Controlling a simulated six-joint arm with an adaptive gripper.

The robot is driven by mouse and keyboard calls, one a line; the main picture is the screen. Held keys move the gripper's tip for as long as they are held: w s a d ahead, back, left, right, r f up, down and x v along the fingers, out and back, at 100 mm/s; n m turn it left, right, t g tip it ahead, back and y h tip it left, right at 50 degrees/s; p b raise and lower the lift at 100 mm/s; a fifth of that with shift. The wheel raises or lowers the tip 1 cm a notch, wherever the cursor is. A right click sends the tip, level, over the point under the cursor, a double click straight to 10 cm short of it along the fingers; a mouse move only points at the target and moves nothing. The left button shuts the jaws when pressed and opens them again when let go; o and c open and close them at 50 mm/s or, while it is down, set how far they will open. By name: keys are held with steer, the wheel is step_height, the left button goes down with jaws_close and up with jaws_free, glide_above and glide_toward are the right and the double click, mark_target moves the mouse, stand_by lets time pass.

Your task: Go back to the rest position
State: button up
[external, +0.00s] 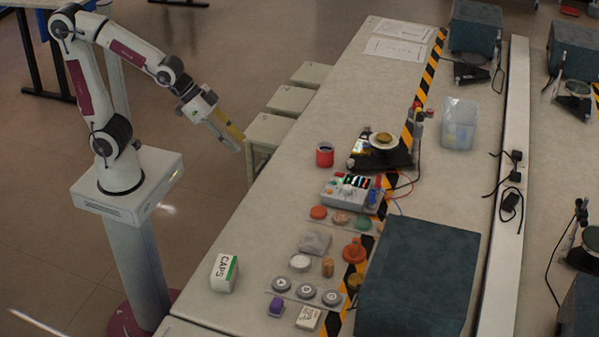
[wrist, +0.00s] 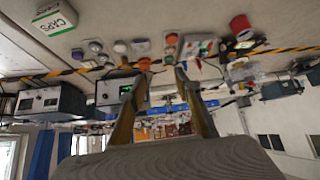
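My gripper (external: 234,138) hangs at the end of my raised arm, to the left of the long table (external: 285,165). It is in the air over the floor side and points down and to the right. In the wrist view my gripper (wrist: 160,77) shows two yellowish fingers spread apart with nothing between them. It touches no object.
A white CAPS box (external: 224,272), a red cup (external: 324,155), a grey control box (external: 350,190) and several small items lie on the table. A large dark box (external: 420,285) stands front right. Stools (external: 270,130) stand along the table's left edge.

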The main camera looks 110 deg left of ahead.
steer(key=s+d+m+g, duration=0.1)
steer(key=s+d, duration=0.2)
steer(key=s, duration=0.6)
steer(key=s+d+r+m+g+h, duration=0.1)
steer(key=s+d, duration=0.2)
steer(key=s, duration=0.6)
steer(key=shift+d+r, duration=0.2)
steer(key=shift+d, duration=0.1)
stand_by(1.6)
